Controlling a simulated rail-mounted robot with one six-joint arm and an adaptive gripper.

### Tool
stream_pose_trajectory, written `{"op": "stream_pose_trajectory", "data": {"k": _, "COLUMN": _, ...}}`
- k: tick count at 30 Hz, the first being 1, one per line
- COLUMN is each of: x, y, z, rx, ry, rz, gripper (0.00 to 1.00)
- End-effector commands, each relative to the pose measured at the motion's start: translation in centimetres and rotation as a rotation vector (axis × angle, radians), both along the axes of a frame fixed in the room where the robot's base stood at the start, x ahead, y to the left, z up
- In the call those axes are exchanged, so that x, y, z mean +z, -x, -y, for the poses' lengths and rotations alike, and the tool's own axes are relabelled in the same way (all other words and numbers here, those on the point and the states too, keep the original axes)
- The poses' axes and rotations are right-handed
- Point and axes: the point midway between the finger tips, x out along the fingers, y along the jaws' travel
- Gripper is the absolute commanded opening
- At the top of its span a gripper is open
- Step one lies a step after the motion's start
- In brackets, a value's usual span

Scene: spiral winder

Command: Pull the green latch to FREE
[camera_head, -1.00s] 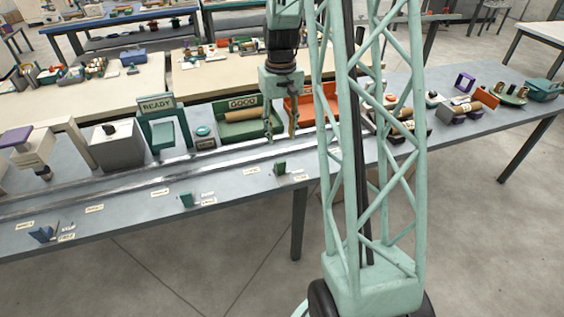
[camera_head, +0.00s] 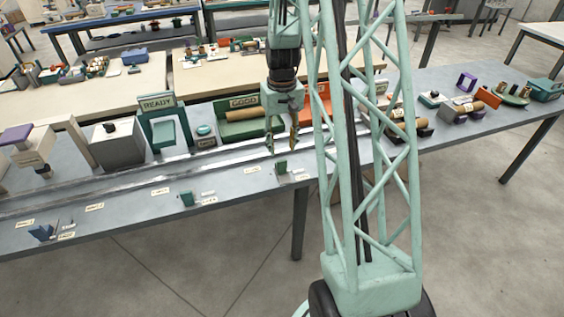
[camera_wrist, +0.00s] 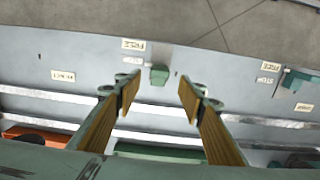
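A small dark green latch (camera_head: 281,167) stands near the front edge of the bench, by small labels. In the wrist view a green latch (camera_wrist: 159,75) lies ahead of the fingertips, centred between them, with its labels upside down and hard to read. A second green latch (camera_head: 187,198) stands farther left on the bench; a green piece also shows at right in the wrist view (camera_wrist: 298,82). My gripper (camera_head: 282,149) is above the bench, just behind and above the nearer latch. Its wood-coloured fingers (camera_wrist: 160,108) are apart with nothing between them.
A metal rail (camera_head: 110,178) runs along the bench behind the latches. Behind it stand a green GOOD tray (camera_head: 229,129), a READY stand (camera_head: 153,134) and an orange tray (camera_head: 310,110). A blue piece (camera_head: 42,233) sits at the front left. The bench around the nearer latch is mostly clear.

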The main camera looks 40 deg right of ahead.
Motion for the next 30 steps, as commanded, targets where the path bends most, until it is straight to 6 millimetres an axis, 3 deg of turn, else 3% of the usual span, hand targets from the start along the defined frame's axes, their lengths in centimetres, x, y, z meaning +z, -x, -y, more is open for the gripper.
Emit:
{"op": "stream_pose_trajectory", "data": {"k": 18, "x": -6.6, "y": 0.1, "z": 0.0, "rx": 0.0, "ry": -0.001, "rz": -0.002, "gripper": 0.36}}
{"op": "stream_pose_trajectory", "data": {"k": 30, "x": -7.8, "y": 0.0, "z": 0.0, "rx": 0.0, "ry": 0.0, "rz": 0.0, "gripper": 0.36}}
